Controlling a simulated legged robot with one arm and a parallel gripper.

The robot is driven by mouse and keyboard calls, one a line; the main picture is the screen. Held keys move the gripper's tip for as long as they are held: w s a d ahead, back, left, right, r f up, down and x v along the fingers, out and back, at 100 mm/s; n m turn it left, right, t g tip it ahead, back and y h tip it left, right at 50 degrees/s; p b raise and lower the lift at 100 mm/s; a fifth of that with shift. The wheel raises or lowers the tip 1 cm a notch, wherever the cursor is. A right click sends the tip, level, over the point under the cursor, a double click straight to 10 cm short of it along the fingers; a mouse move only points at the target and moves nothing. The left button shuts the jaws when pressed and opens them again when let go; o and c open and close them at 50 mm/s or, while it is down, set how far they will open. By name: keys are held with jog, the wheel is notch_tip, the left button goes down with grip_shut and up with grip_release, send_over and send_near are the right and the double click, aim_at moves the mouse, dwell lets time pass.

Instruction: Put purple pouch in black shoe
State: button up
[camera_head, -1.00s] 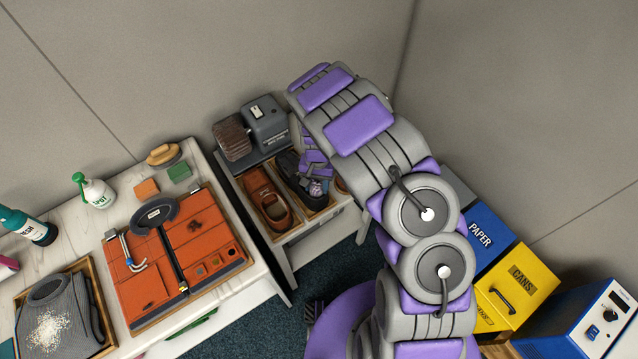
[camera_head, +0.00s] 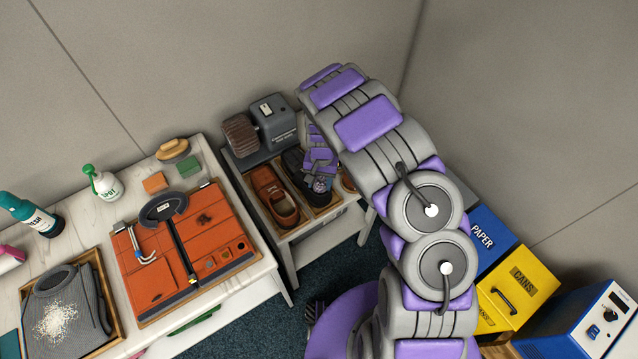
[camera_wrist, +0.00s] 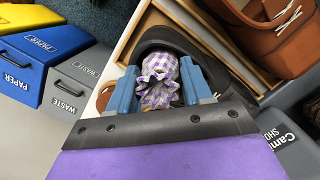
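The purple and white checked pouch (camera_wrist: 160,76) is between the two blue fingers of my gripper (camera_wrist: 160,88), which touch it on both sides. In the wrist view, the pouch is at the opening of the black shoe (camera_wrist: 232,72), with the shoe's dark rim curving around it. How deep the pouch sits is hard to tell. In the head view, the black shoe (camera_head: 293,160) is in a wooden tray, partly hidden by my arm. The pouch (camera_head: 320,185) shows small at the shoe's near end, below my gripper.
A brown shoe (camera_head: 274,192) lies in the compartment left of the black shoe. A grey brush machine (camera_head: 277,122) stands behind. The white table (camera_head: 225,300) at left holds an orange board (camera_head: 150,280). Blue paper (camera_head: 490,235) and yellow cans (camera_head: 520,285) bins stand at right.

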jog(key=shift+w+d+r+g+p, duration=0.1)
jog(key=shift+w+d+r+p, duration=0.05)
jog(key=shift+r, duration=0.4)
jog(key=shift+w+d+r+g+p, duration=0.1)
jog(key=shift+w+d+r+p, duration=0.1)
jog(key=shift+r, duration=0.3)
jog(key=shift+w+d+r+g+p, duration=0.1)
jog(key=shift+w+d+r+p, duration=0.05)
jog(key=shift+r, duration=0.4)
notch_tip(320, 180, up, 7)
jog(key=w+p, duration=0.1)
jog(key=s+d+r, duration=0.5)
jog(key=r, duration=0.4)
jog(key=s+d+r, duration=0.5)
jog(key=r, duration=0.4)
jog(key=s+d+r+n, duration=0.1)
jog(key=s+d+r, duration=0.1)
jog(key=s, duration=1)
jog(key=s+d+r+n, duration=0.1)
jog(key=s+r, duration=0.3)
jog(key=s, duration=0.7)
jog(key=shift+s+d+r, duration=0.35)
jog(key=shift+r, duration=0.05)
